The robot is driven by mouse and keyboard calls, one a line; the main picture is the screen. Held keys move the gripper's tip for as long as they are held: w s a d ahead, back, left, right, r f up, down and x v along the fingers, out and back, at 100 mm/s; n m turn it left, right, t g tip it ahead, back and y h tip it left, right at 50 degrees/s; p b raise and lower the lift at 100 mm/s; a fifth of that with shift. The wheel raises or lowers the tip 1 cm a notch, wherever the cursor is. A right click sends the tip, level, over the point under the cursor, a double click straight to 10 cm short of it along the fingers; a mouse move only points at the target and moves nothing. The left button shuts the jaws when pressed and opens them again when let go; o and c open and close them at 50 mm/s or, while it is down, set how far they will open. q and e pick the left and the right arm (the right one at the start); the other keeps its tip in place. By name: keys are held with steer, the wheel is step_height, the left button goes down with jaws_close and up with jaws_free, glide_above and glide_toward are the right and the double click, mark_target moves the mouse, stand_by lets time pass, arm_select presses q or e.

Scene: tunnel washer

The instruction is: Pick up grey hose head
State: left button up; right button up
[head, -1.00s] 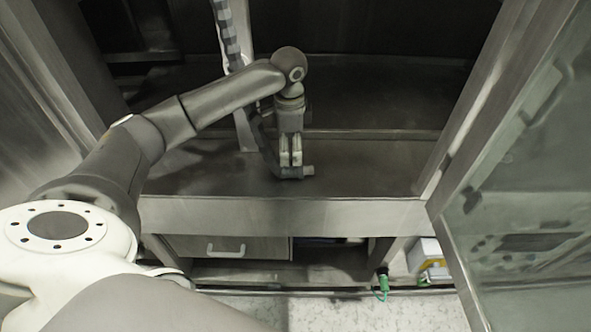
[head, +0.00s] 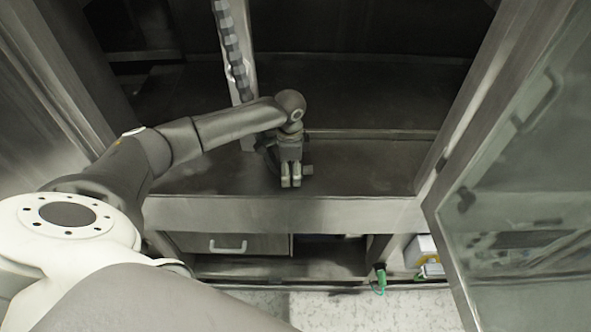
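The grey hose head (head: 307,170) shows as a small dark grey piece at the right side of my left gripper (head: 291,182), on the dark ledge of the washer. Most of it is hidden behind the fingers. The dark hose (head: 228,45) runs down along a light upright post and curves in on the left of the gripper. My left gripper points down at the ledge, with its two pale fingers close together and a narrow gap between them. I cannot tell whether they grip the head. My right gripper is not in view.
The ledge (head: 370,182) is clear to the right of the gripper. A glass-panelled door (head: 520,190) stands open at the right. Below are a drawer with a white handle (head: 228,250), a green fitting (head: 380,280) and a yellow-and-white box (head: 425,255).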

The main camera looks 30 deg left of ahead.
arm_select(q)
steer(key=c, duration=1.1)
steer(key=shift+o, duration=0.2)
steer(key=shift+r, duration=0.1)
steer(key=shift+w+r+b, duration=0.1)
steer(key=shift+r+b, duration=0.35)
steer(key=shift+b, duration=0.05)
steer(key=s+d+r+b, duration=0.1)
steer(key=d+r+b, duration=0.4)
steer(key=d+r, duration=0.7)
steer(key=shift+s+d, duration=0.4)
steer(key=shift+d, duration=0.55)
